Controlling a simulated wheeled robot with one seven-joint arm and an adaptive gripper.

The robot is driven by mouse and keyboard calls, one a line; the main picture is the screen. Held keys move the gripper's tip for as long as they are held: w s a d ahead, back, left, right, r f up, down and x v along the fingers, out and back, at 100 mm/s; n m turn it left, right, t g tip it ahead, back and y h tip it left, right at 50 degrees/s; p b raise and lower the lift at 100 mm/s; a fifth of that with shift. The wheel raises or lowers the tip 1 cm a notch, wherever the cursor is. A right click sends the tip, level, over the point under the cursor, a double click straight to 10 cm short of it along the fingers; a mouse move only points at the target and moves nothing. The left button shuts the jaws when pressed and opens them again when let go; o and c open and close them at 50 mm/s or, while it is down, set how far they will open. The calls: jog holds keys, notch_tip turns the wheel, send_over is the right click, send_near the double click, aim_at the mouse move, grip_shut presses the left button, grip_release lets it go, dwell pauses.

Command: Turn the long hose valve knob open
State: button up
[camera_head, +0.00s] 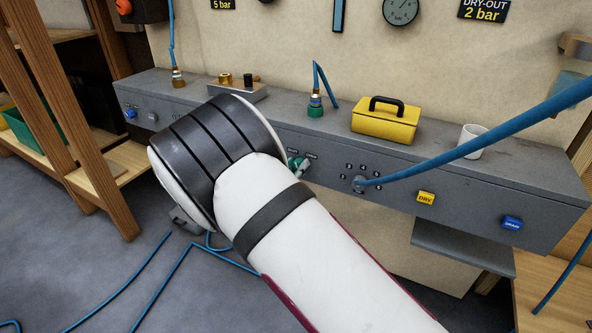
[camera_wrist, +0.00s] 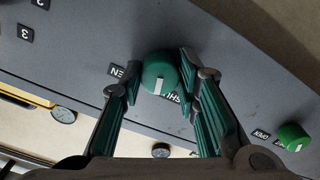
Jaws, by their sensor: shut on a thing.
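A round green knob (camera_wrist: 157,68) with a white pointer mark is on the grey panel in the wrist view. The pointer is toward the bottom of that picture. A partly covered label ending in "EN" is left of it and one reading "SHU" is below right. My gripper (camera_wrist: 160,77) has its green-padded fingers on either side of the knob, shut on it. A second green knob (camera_wrist: 294,137) is at the right, apart from the gripper. In the head view my arm hides most of the gripper; a small green part shows beside the arm, too small to tell apart.
The grey console (camera_head: 455,185) runs along the wall. On it are a yellow box (camera_head: 386,126), a white cup (camera_head: 472,141) and a hose fitting (camera_head: 315,106). A blue hose (camera_head: 470,146) crosses at right. Yellow (camera_head: 426,198) and blue (camera_head: 512,223) buttons are on its front.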

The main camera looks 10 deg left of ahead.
jog(key=m+b, duration=0.7)
jog(key=m, duration=0.5)
jog(key=shift+f, duration=0.1)
jog(key=shift+m, duration=0.3)
dwell(0.3)
jog(key=o, duration=1.2)
jog(key=shift+s, duration=0.1)
jog(key=v, duration=1.2)
